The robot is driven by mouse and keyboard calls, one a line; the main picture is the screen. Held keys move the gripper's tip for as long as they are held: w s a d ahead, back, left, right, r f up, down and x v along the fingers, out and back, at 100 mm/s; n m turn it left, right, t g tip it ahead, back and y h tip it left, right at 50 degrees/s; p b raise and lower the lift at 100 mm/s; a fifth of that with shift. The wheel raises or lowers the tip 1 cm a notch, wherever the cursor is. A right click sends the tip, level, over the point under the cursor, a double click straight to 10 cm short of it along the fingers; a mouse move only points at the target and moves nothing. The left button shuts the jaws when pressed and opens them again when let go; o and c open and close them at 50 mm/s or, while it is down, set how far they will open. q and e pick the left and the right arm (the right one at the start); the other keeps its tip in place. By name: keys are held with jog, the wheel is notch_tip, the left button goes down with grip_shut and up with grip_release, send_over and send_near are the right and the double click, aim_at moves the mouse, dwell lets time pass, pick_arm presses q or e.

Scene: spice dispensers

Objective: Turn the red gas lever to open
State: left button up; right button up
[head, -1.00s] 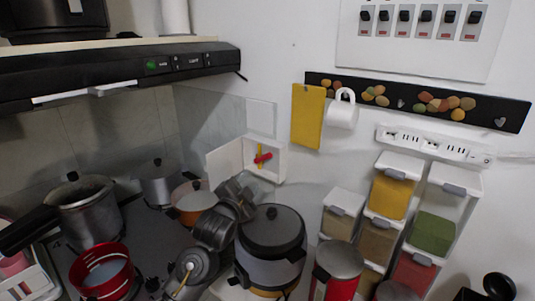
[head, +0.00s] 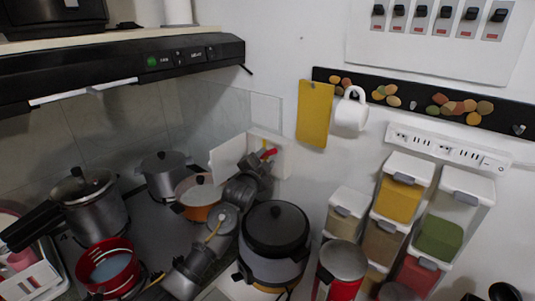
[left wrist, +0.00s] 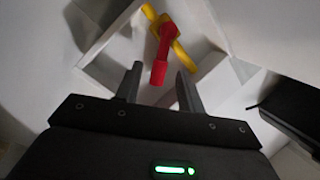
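The red gas lever (head: 269,154) sits on a yellow pipe in an open white box (head: 283,160) on the back wall. In the left wrist view the red lever (left wrist: 161,62) points down toward the space between my fingertips, with the yellow pipe (left wrist: 180,50) behind it. My left gripper (head: 258,165) is in front of the box and covers part of the lever in the head view. In the left wrist view its fingers (left wrist: 158,88) are apart, one on each side of the lever's lower end, with gaps showing. My right gripper is not seen.
A black-lidded cooker (head: 273,235) stands just below and right of my left arm. An orange pot (head: 198,195) and a steel pot (head: 165,175) stand to the left. Spice dispensers (head: 403,190) hang on the right wall. The box's open white door (head: 227,155) is left of the lever.

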pick_arm(q)
jog(key=shift+x, duration=1.05)
grip_shut()
